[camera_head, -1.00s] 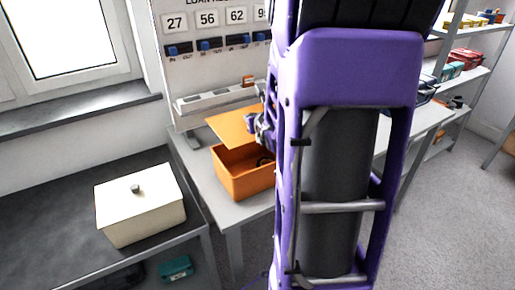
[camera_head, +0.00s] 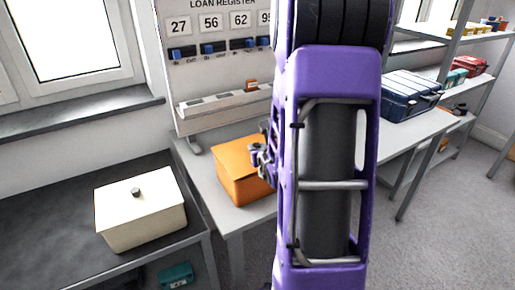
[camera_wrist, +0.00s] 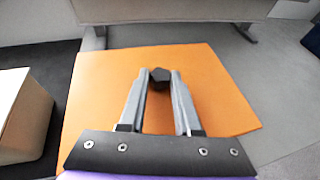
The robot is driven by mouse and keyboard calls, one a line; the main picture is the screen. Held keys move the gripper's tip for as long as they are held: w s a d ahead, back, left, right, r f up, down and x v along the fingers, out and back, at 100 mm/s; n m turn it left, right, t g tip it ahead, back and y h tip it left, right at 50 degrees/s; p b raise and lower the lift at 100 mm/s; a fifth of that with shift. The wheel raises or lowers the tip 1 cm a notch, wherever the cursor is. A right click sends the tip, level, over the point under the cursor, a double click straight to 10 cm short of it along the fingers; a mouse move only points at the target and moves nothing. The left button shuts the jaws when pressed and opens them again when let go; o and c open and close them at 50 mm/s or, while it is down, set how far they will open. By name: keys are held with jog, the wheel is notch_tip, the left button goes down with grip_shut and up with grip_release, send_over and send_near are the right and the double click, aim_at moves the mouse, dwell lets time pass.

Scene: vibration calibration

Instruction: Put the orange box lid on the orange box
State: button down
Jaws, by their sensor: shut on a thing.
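The orange box (camera_head: 241,189) stands on the light grey table in the head view. The orange lid (camera_head: 237,154) lies over its top, and no gap shows on the visible sides. In the wrist view the lid (camera_wrist: 222,100) fills the middle, with a dark knob (camera_wrist: 159,78) at its centre. My gripper (camera_wrist: 158,82) is shut on this knob, with a finger on either side. In the head view my gripper (camera_head: 260,158) is at the right side of the lid, and my arm hides the box's far right. The box is hidden under the lid in the wrist view.
A cream box (camera_head: 140,208) with a knobbed lid stands on the dark table (camera_head: 50,235) at left. A board (camera_head: 215,60) with numbers and a ledge stands behind the orange box. A blue case (camera_head: 408,95) is on the table at right.

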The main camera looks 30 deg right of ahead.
jog(key=shift+f+b, duration=0.35)
jog(key=shift+f, duration=0.1)
jog(key=c, duration=0.6)
grip_release()
jog(key=shift+r, duration=0.1)
jog(key=shift+r, duration=0.1)
